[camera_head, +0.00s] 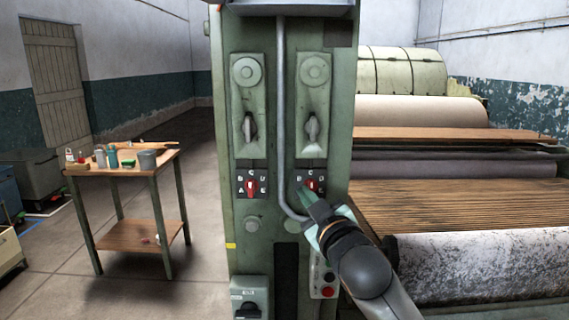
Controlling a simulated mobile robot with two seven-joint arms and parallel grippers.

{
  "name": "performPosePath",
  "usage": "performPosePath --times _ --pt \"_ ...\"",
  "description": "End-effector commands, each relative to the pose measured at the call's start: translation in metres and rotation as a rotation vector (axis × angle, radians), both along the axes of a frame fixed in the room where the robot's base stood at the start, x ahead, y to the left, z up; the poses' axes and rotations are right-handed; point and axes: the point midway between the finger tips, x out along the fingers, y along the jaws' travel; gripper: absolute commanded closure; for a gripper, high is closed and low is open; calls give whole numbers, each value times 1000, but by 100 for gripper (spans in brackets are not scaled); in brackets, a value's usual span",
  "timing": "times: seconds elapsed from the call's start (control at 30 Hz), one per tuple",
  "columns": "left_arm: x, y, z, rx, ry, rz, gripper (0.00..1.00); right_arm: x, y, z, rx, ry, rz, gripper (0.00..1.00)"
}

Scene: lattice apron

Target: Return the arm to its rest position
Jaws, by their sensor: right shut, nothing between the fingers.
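My right arm comes in from the lower right. My right gripper (306,201) is shut and empty, with its tips just below the right red selector knob (310,185) on the green control column (265,110). I cannot tell whether the tips touch the panel. The right knob stands roughly upright on its dark lettered plate, and its lower part is close to the gripper. A matching left red knob (251,188) sits on its own lettered plate, slightly tilted. My left gripper is not in view.
A grey pipe (281,110) runs down the column between the knobs and bends right near my gripper. The roller machine (470,210) fills the right side. A wooden table (125,162) with cans and tools stands at left. Open floor (185,275) lies between table and column.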

Motion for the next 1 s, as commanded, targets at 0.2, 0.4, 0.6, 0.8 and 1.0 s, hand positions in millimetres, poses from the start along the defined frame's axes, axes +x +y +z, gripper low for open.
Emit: performPosePath --times 0.2,0.4,0.6,0.8,1.0 --pt "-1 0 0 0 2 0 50 -22 -22 -147 111 232 -3 100" --pt "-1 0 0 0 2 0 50 -74 -45 -266 202 423 -35 100" --pt "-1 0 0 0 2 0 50 -151 -72 -368 280 606 -98 100" --pt "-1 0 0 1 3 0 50 -246 -100 -446 334 772 -176 100" --pt "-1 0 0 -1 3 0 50 -316 -120 -482 358 875 -236 100"
